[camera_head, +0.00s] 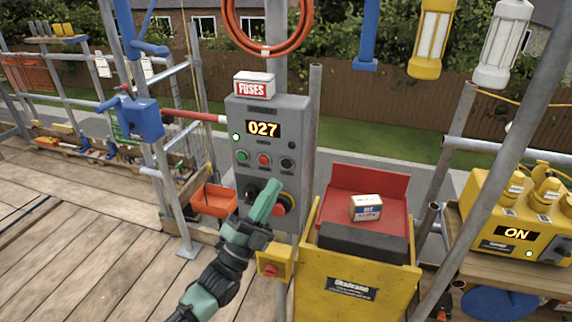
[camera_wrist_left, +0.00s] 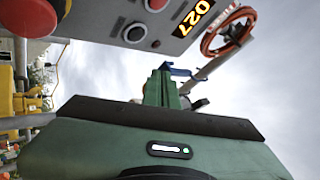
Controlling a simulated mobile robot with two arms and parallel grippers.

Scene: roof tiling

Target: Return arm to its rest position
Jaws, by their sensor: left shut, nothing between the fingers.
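My left gripper (camera_head: 266,199) is green and shut, with nothing held. In the head view it is in front of the lower part of a grey control box (camera_head: 266,116), and whether it touches the box cannot be told. The box has a lit display (camera_head: 263,129) reading 027, a row of buttons and a red knob (camera_head: 283,204) partly behind the gripper. My right gripper does not show.
A yellow Stairlane machine (camera_head: 352,288) with a red tray stands right of the box, a small carton (camera_head: 366,207) on it. A yellow unit (camera_head: 520,215) showing ON is at the right. Scaffold poles (camera_head: 311,140) rise nearby.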

